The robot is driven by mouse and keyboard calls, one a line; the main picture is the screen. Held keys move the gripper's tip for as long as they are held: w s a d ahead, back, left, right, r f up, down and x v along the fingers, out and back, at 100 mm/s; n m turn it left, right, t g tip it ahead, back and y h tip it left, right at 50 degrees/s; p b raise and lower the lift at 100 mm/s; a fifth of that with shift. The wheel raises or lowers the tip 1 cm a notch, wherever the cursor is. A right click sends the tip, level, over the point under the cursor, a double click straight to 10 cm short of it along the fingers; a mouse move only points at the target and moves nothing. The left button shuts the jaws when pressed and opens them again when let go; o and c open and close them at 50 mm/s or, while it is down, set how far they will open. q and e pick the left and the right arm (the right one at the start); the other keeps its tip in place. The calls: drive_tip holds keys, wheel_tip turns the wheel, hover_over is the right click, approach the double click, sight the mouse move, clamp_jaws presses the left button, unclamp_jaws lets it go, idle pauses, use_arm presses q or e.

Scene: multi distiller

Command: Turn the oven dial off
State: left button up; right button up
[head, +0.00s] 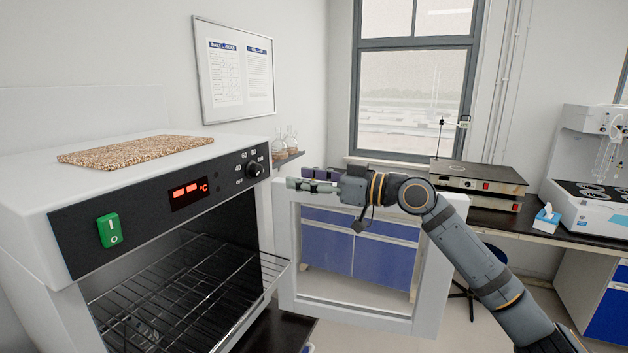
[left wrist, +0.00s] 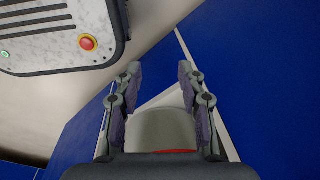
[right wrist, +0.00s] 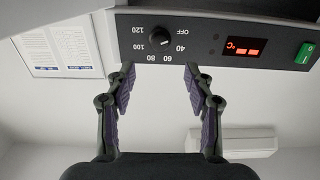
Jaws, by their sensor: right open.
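The oven (head: 130,205) stands at the left of the head view with its front open. Its black dial (head: 254,170) is at the right end of the dark panel, ringed by numbers. In the right wrist view the panel is upside down, and the dial (right wrist: 160,41) lies between the fingertips in the picture, with the OFF label beside it. Its setting is hard to read. My right gripper (head: 297,178) is open and empty, right of the dial and apart from it. My left gripper (left wrist: 160,72) is open and empty, pointing down away from the oven.
The open oven door (head: 432,290) stands below my right arm. A wire rack (head: 185,300) sits in the oven, and a speckled slab (head: 136,152) lies on top. Flasks (head: 286,142) stand on a shelf behind. A bench with devices (head: 478,177) is at the right.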

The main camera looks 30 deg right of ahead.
drive_tip(key=shift+v, duration=1)
